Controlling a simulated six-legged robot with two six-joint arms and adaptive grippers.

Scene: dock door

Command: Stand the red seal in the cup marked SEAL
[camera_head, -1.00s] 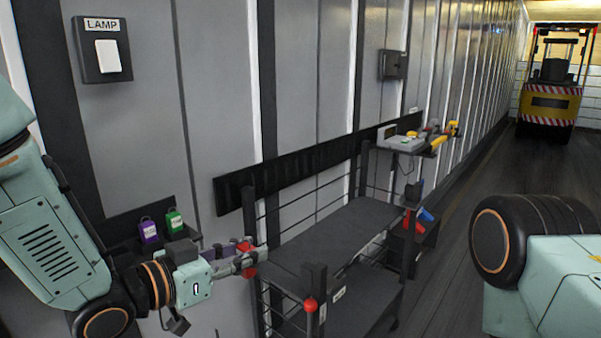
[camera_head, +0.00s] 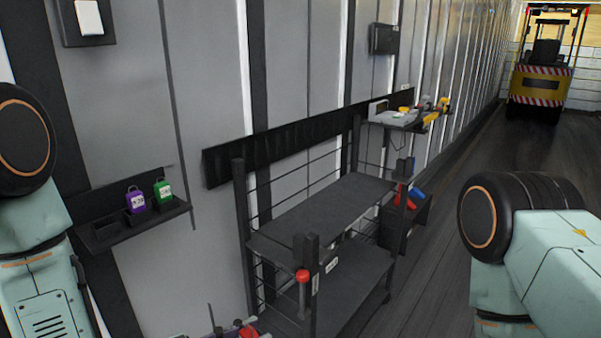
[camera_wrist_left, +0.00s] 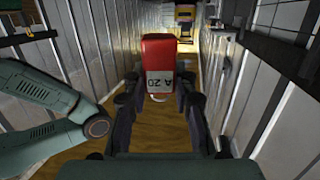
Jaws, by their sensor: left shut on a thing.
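The red seal (camera_wrist_left: 157,60), with a white label reading "A 20", sits upright between the fingers of my left gripper (camera_wrist_left: 158,84) in the left wrist view. The gripper is shut on it. In the head view only the tip of my left gripper (camera_head: 238,332) shows at the bottom edge, with a bit of red at it. I cannot make out a cup marked SEAL; small white labels on the cart are too small to read. My right gripper is out of view.
A dark wall tray (camera_head: 105,236) holds a purple seal (camera_head: 135,202) and a green seal (camera_head: 163,191). A dark two-shelf cart (camera_head: 335,210) stands by the wall, with a red knob (camera_head: 303,276) on its near post. A forklift (camera_head: 541,85) stands far back; the right-hand floor is clear.

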